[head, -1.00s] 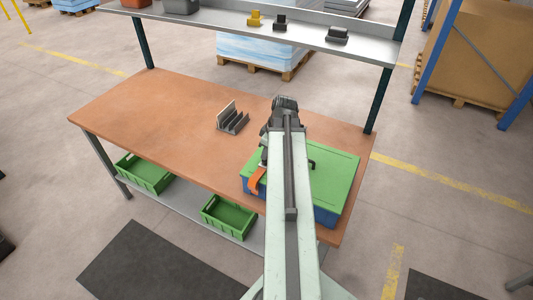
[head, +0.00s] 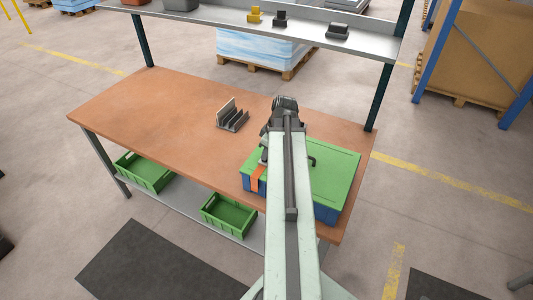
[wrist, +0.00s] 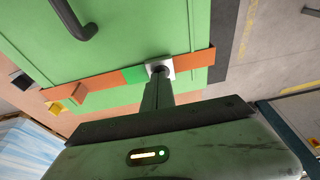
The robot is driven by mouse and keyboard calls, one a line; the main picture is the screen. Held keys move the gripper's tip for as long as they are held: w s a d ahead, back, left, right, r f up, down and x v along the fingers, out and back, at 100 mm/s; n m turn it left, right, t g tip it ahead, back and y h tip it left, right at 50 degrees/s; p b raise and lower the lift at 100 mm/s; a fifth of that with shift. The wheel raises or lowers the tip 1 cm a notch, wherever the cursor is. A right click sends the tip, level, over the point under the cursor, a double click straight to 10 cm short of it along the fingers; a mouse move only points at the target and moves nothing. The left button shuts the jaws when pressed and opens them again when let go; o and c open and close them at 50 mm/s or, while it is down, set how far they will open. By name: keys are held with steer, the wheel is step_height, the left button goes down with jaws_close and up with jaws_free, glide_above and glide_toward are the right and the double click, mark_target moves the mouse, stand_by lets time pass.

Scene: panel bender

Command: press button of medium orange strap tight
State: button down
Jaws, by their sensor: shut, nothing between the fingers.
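A box with a green lid (head: 335,165) and blue sides stands at the right end of the workbench. The orange strap (wrist: 195,60) runs across the lid in the wrist view, with a green section (wrist: 133,75) beside a pale square plate (wrist: 152,66). In the head view the strap (head: 258,178) lies flat down the box's front side. My gripper (wrist: 159,80) is shut and empty. Its fingertips are at the pale plate and seem to touch its dark centre, which they partly hide. My arm hides much of the lid in the head view.
A black handle (wrist: 78,22) rises from the lid. A grey slotted holder (head: 233,118) stands on the brown bench top (head: 160,110), which is otherwise clear to the left. A shelf (head: 300,35) with small parts spans the back. Green bins (head: 228,215) sit below.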

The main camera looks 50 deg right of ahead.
step_height(320, 180, up, 5)
steer(key=p, duration=0.4)
steer(key=shift+w+f+p, duration=0.15)
steer(key=shift+p, duration=0.15)
steer(key=p+v, duration=0.8)
steer(key=v, duration=0.1)
steer(key=shift+s+p, duration=0.25)
steer(key=shift+p, duration=0.15)
steer(key=shift+w+d, duration=0.1)
